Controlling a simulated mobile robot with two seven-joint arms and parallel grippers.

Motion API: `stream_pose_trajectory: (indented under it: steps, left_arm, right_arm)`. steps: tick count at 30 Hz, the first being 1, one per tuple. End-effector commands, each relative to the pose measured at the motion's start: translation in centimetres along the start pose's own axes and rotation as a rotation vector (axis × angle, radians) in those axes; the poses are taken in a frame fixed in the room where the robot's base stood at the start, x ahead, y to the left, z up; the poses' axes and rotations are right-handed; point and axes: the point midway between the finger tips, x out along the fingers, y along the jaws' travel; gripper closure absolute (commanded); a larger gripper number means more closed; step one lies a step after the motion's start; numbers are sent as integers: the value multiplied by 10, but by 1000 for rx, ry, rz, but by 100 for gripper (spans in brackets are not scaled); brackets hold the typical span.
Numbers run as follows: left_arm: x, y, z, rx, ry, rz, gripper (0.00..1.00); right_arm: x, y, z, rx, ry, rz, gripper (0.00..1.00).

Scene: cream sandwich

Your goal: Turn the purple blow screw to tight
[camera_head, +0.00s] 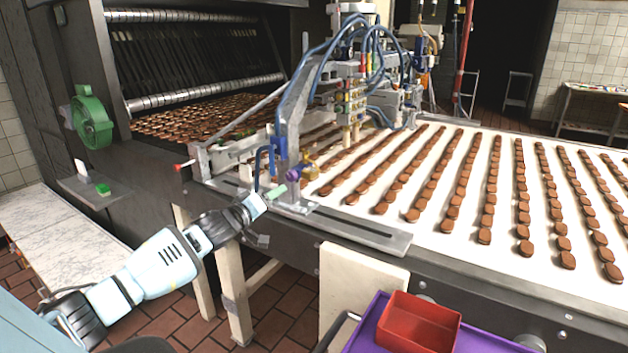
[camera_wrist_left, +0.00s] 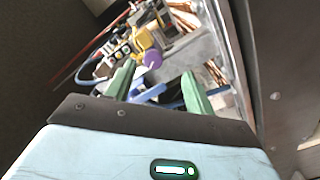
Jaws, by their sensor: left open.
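The purple blow screw (camera_head: 291,172) is a small round knob at the lower part of the machine, beside a yellow-brass fitting (camera_head: 308,167). My left gripper (camera_head: 272,196) is open and empty, low and just left of the screw in the head view. In the left wrist view, the purple screw (camera_wrist_left: 153,59) shows beyond and between the green fingertips of my left gripper (camera_wrist_left: 157,70). The gripper appears apart from the screw, though the exact gap is hard to tell. My right gripper is not in view.
The conveyor (camera_head: 370,238) carries several rows of brown biscuits to the right. Blue hoses (camera_head: 290,100) and a metal frame surround the screw area. A green wheel (camera_head: 91,122) is at the left. A red bin (camera_head: 418,322) stands at the bottom right.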

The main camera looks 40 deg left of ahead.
Motion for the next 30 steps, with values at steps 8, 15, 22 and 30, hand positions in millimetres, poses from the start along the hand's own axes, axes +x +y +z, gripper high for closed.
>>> stream_pose_trajectory:
  steps: [8, 15, 22, 30]
  left_arm:
    - [3, 4, -18, -28, 23, 8, 46]
    - [14, 5, -18, -27, 24, 10, 46]
    - [35, 5, -19, -27, 24, 8, 46]
    - [58, 5, -19, -26, 24, 8, 46]
  right_arm:
    - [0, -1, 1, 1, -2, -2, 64]
    - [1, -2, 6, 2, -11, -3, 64]
    - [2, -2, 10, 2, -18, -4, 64]
    - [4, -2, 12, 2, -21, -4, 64]
